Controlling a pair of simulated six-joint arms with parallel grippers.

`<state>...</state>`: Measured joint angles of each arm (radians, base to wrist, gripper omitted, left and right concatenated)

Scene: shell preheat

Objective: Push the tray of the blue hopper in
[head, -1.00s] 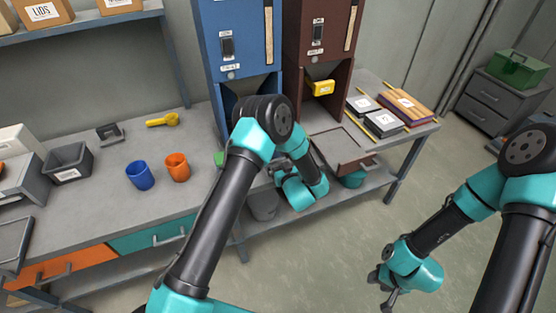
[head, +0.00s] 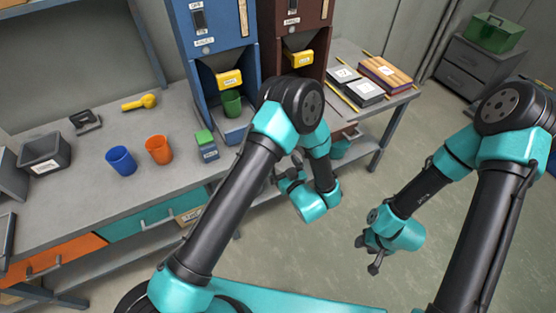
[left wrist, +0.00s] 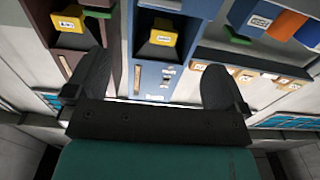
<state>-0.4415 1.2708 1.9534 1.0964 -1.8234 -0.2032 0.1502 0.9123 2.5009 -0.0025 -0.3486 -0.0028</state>
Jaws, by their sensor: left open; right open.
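The blue hopper (head: 217,38) stands at the back of the bench with a yellow chute piece (head: 229,78) in its bay. My left gripper (head: 284,178) is open and empty, in front of the bench and right of the tray. In the left wrist view, its spread fingers (left wrist: 155,85) face the blue hopper (left wrist: 158,75). My right gripper (head: 368,252) is open and empty over the floor.
The brown hopper (head: 303,12) stands right of the blue one, its lower part hidden by my left arm. A green-topped box (head: 206,146), an orange cup (head: 159,150) and a blue cup (head: 121,160) stand left of the tray. Floor in front is clear.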

